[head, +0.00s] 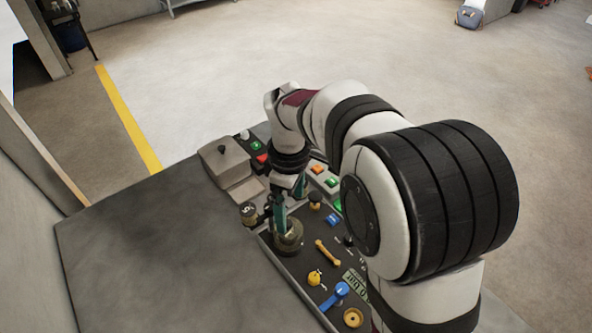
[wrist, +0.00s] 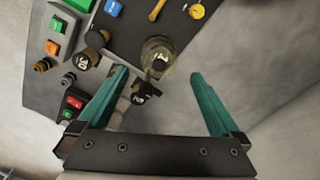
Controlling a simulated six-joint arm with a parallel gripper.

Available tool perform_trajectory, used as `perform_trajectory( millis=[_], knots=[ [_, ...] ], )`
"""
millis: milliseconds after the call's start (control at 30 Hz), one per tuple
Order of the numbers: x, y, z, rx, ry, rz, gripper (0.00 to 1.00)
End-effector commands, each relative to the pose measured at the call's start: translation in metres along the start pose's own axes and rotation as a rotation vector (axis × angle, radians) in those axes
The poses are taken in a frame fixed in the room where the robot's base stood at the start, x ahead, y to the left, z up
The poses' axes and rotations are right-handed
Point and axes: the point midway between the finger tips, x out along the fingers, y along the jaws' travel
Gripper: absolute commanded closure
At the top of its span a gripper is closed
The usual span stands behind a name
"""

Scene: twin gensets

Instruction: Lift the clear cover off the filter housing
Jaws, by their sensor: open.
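The filter housing with its clear, smoky cover (head: 288,238) stands on the dark panel in the head view. In the wrist view the round cover (wrist: 158,52) shows at upper centre, and a pale marking can be seen through it. My gripper (head: 289,208) is open, with its teal fingers pointing down at the cover from above. In the wrist view my gripper (wrist: 158,74) has one finger to each side, and the cover appears just beyond the fingertips, in line with the gap. Nothing is held. Whether a fingertip touches the cover cannot be told.
A dark knob (head: 249,213) stands left of the housing. A yellow handle (head: 327,252), a blue lever (head: 335,296) and a yellow knob (head: 314,278) lie to its right. A grey box (head: 224,161) stands behind. The bench top (head: 160,240) at left is bare.

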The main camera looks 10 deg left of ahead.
Motion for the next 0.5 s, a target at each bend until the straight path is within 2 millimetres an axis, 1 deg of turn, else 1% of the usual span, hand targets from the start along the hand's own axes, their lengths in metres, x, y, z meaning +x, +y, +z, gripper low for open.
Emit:
perform_trajectory(
  millis=[33,100,200,267,433,500],
  knots=[
    [0.014,-0.001,0.001,0.001,-0.004,-0.005,0.00],
    [0.030,-0.001,0.000,0.002,-0.002,-0.004,0.00],
    [0.045,0.000,0.000,0.003,-0.002,-0.002,0.00],
    [0.052,0.000,-0.001,0.003,-0.001,-0.002,0.00],
    [0.085,0.000,-0.009,0.003,-0.002,-0.003,0.00],
    [0.095,0.000,-0.009,0.005,-0.001,-0.002,0.00]
  ],
)
